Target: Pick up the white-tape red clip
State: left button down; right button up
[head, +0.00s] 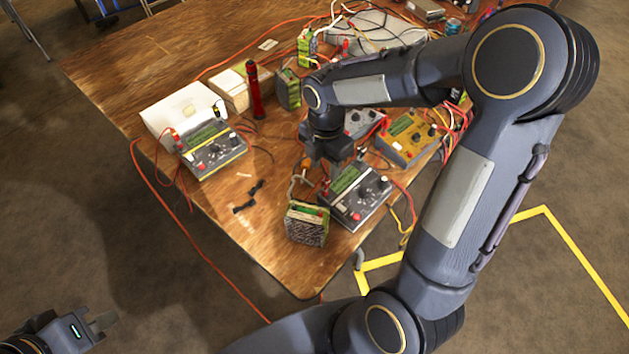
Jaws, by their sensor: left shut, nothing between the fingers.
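I cannot single out a red clip with white tape for certain. A small red clip (175,134) stands at the left grey charger (214,150). Another red patch by the front grey charger (357,199) is too small to tell. My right gripper (329,166) points down just behind the front charger, close above the table; its fingertips are partly hidden and I cannot tell if it holds anything. My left gripper (104,322) is shut and empty at the lower left, off the table over the floor.
A green-and-grey battery pack (307,225) sits near the table's front corner. Small black pieces (249,198) lie on bare wood (265,240). A yellow charger (407,138), a red upright tool (256,92) and a white box (184,110) stand behind. Red leads hang over the left edge.

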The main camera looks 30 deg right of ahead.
aim_at(326, 178)
notch_tip(326, 178, down, 7)
jog(key=shift+s+d+r, duration=0.1)
jog(key=shift+d, duration=0.05)
jog(key=c, duration=0.9)
